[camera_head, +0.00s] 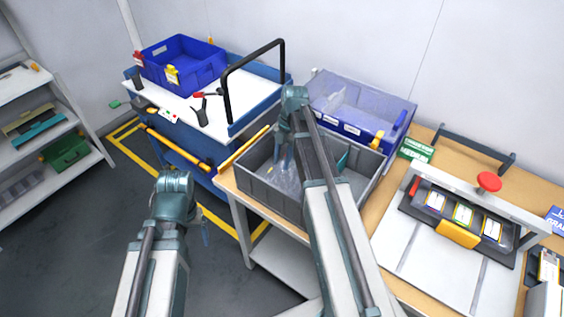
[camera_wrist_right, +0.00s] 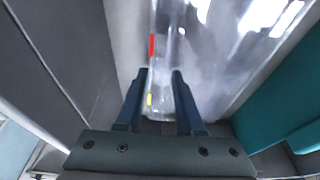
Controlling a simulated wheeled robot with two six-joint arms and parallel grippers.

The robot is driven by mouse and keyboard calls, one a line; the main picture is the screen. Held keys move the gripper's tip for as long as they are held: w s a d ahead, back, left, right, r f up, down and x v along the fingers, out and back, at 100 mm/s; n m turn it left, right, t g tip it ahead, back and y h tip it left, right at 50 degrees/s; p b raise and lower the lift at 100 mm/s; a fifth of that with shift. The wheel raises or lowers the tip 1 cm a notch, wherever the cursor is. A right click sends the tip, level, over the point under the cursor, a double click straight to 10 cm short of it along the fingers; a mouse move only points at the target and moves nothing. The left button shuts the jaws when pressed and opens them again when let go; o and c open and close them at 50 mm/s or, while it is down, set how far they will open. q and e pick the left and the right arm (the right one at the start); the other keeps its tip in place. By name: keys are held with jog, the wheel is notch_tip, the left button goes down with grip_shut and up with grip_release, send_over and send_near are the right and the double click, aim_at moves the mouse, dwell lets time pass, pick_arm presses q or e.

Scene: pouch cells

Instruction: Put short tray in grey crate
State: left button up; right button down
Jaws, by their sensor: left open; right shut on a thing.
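The grey crate (camera_head: 262,192) stands at the left end of the wooden bench. A clear, see-through tray (camera_wrist_right: 215,60) with a red and a yellow mark on its edge is inside the crate, next to a grey wall. It shows only faintly in the head view (camera_head: 291,186). My right gripper (camera_head: 284,163) reaches down into the crate. In the wrist view its fingers (camera_wrist_right: 159,75) are shut on the tray's edge. My right arm hides part of the crate. My left gripper (camera_head: 205,234) is open, small and low over the floor, away from the crate.
A teal thing (camera_wrist_right: 285,85) is also in the crate. A clear blue-edged bin (camera_head: 355,100) stands just behind it. A blue cart with a black handle (camera_head: 253,68) and blue crate (camera_head: 183,63) is at left. A fixture with a red knob (camera_head: 489,182) is at right.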

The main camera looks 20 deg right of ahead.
jog(key=shift+f, duration=0.15)
jog(key=c, duration=0.5)
grip_release()
jog(key=shift+c, duration=0.2)
jog(key=p+v, duration=1.1)
jog(key=v, duration=0.1)
jog(key=shift+r+p, duration=0.25)
jog(key=shift+p, duration=0.05)
